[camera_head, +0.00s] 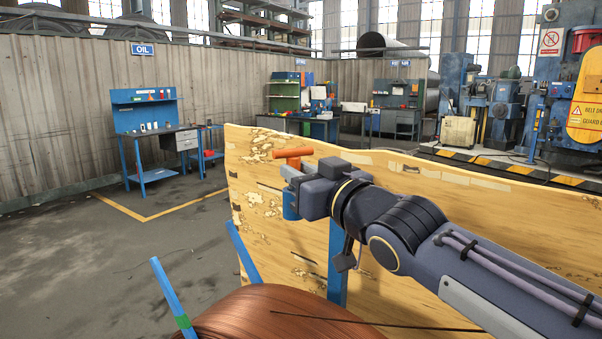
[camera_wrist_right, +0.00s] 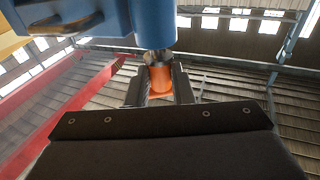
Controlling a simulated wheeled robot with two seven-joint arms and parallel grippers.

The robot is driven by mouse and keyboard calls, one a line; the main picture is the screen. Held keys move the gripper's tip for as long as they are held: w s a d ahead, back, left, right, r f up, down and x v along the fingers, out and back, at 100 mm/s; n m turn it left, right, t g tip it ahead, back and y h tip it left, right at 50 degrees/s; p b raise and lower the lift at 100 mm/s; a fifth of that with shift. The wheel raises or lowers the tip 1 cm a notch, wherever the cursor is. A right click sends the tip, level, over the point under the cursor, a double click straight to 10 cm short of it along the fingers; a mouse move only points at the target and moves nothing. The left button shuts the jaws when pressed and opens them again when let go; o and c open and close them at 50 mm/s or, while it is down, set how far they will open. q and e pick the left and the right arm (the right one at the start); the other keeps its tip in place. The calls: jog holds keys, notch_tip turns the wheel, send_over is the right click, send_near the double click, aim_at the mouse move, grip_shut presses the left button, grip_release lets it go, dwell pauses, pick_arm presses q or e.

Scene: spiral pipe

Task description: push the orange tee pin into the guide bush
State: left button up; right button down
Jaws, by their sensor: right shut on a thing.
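The orange tee pin (camera_head: 293,154) shows its crossbar just above my right gripper (camera_head: 291,173) in the head view. The pin lines up with a grey metal collar on the blue bush (camera_wrist_right: 155,25). How deep the pin sits inside is hidden. My left gripper is not in view.
The pale wooden board (camera_head: 480,215) stands behind my right arm. A coil of copper-coloured wire (camera_head: 270,315) is at the bottom, beside blue bars (camera_head: 172,295). A blue workbench (camera_head: 150,140) stands far left, with open floor before it.

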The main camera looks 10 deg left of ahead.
jog(key=shift+f+b, duration=0.65)
jog(key=c, duration=1.2)
grip_release()
